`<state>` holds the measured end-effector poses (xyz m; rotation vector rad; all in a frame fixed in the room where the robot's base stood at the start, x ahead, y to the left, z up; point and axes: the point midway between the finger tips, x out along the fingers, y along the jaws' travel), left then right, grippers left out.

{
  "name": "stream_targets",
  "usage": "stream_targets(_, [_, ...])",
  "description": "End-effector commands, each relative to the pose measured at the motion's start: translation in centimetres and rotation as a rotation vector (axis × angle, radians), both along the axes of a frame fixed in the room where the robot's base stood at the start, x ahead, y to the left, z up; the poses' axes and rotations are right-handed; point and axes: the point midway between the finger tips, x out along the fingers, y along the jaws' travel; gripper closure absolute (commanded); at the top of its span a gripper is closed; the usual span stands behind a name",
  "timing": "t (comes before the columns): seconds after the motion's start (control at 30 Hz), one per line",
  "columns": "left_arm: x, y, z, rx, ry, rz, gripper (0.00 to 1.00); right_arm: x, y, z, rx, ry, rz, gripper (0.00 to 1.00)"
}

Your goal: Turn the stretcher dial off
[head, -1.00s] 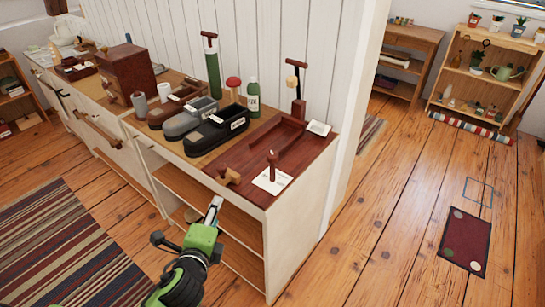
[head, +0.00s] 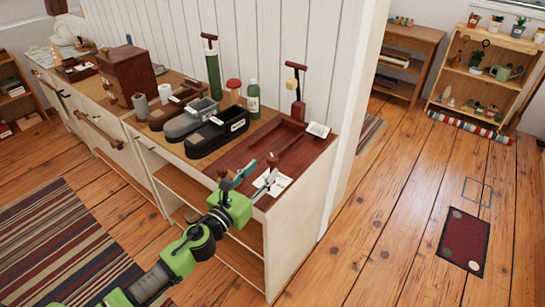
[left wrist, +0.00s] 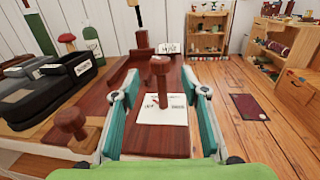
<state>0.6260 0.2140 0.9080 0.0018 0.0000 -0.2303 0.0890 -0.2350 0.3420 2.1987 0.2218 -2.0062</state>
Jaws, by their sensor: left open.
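A wooden peg-shaped handle (left wrist: 160,68) stands upright on a white printed card (left wrist: 174,112) on the dark red wooden board (left wrist: 170,145). Its top also shows in the head view (head: 272,158). A second, rounder wooden knob (left wrist: 70,120) is at the board's front left. I cannot tell from looks alone which one is the dial. My left gripper (left wrist: 160,96) is open and empty at the board's front edge. In the left wrist view its teal fingers lie either side of the upright handle, with gaps on both sides. In the head view the gripper (head: 257,175) partly covers the card.
Dark and grey shoe-shaped holders (head: 217,130) stand left of the board. Behind are a green bottle (head: 253,97), a red-capped item (head: 233,88) and a tall wooden-handled post (head: 298,100). A white wall borders the cabinet (head: 295,240). The floor to the right is largely open.

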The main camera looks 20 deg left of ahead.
Motion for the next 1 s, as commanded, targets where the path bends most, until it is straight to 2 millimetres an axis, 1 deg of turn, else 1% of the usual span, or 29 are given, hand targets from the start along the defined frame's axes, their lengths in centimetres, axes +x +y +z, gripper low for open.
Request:
stream_targets(0.03, [1.1,-0.2,0.3,-0.001,-0.002,0.001,0.59,0.0,0.1,0.3,0.001,0.000,0.000,0.60])
stream_targets(0.1, [2.3,-0.6,0.2,-0.002,-0.001,0.000,0.59,0.0,0.2,0.4,0.002,0.000,-0.001,0.60])
stream_targets(0.2, [3.9,-1.0,0.2,-0.004,0.000,0.001,0.59,0.0,0.3,0.5,0.003,0.001,-0.001,0.60])
stream_targets(0.33, [5.5,-1.3,0.1,-0.003,0.000,0.000,0.59,0.0,0.3,0.5,0.003,0.001,-0.001,0.60])
stream_targets(0.5, [6.5,-1.5,0.0,-0.002,-0.001,0.000,0.59,0.0,0.3,0.6,0.003,0.001,-0.001,0.60])
stream_targets(0.8, [6.6,-1.6,0.0,-0.002,0.000,0.000,0.59,0.0,0.2,0.5,0.002,0.000,-0.001,0.60])
stream_targets(0.83, [6.6,-1.6,0.0,-0.002,0.000,0.000,0.64,0.0,0.2,0.5,0.002,0.000,-0.001,0.60])
stream_targets(0.87, [6.6,-1.6,0.0,-0.002,0.000,0.000,0.72,0.0,0.2,0.5,0.002,0.000,-0.001,0.60])
stream_targets(0.9, [6.6,-1.6,0.0,-0.002,0.000,0.000,0.83,0.0,0.1,0.6,0.001,0.000,-0.001,0.60])
stream_targets(0.97, [6.6,-1.6,0.0,-0.002,0.000,0.000,0.98,0.0,0.1,0.6,0.001,0.000,-0.001,0.60])
stream_targets(1.0, [6.6,-1.6,0.0,-0.002,0.000,0.000,0.98,0.0,0.0,0.6,0.000,0.000,-0.001,0.60])
